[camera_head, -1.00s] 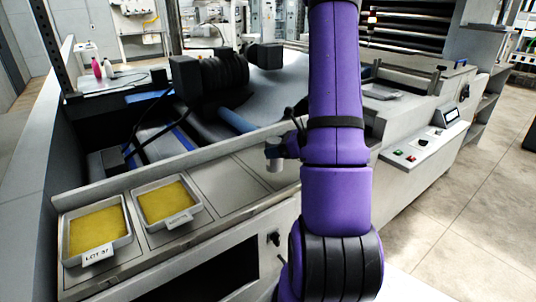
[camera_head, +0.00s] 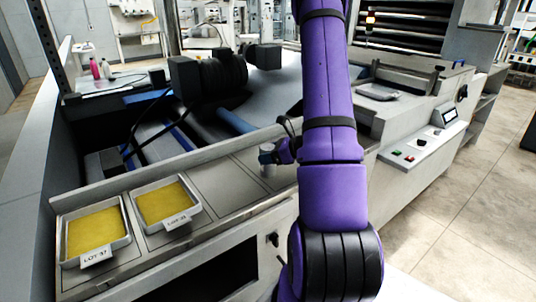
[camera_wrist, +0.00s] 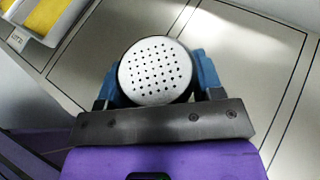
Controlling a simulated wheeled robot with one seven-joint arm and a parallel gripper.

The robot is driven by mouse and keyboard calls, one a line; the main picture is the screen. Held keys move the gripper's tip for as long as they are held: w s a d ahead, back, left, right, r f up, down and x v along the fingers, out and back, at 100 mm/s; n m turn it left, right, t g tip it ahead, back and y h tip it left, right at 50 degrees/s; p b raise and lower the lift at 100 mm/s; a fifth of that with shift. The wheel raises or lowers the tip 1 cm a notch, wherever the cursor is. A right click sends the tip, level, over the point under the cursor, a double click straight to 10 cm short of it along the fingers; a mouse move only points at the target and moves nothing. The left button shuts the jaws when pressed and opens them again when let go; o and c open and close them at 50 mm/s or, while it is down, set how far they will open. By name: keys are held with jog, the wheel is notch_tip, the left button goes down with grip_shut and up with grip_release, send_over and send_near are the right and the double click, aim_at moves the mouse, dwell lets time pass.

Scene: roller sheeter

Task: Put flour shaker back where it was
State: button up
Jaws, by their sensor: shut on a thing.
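The flour shaker (camera_wrist: 156,71) has a round white top with many small holes in the wrist view. My gripper (camera_wrist: 157,80) is shut on it, with one blue finger on each side.
Two trays of yellow material, the left tray (camera_head: 126,253) and the right tray (camera_head: 197,219), stand on the ledge's left end. A control panel (camera_head: 425,145) is at right. The ledge between trays and shaker is clear.

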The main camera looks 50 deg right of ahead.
jog(key=o, duration=1)
jog(key=shift+f, duration=0.1)
jog(key=v, duration=1.1)
jog(key=w+a+r+n+g+y, duration=0.15)
jog(key=a+r+n+g, duration=0.25)
jog(key=a+r+n, duration=0.55)
jog(key=a+r+n+g+y, duration=0.2)
jog(key=a+r+n+g, duration=0.3)
jog(key=a, duration=0.7)
jog(key=shift+s+a+r+n+t+h, duration=0.35)
jog(key=shift+s+a+r+n+h, duration=1.2)
jog(key=shift+a+n, duration=1)
jog(key=shift+s+a+r+n+t+h, duration=0.3)
jog(key=shift+s+a+r+n+h, duration=1.25)
jog(key=shift+n, duration=1.6)
jog(key=shift+s+a+r+n+t+h, duration=0.35)
jog(key=shift+s+a+r+n+h, duration=1.1)
jog(key=shift+s+a+n, duration=1.2)
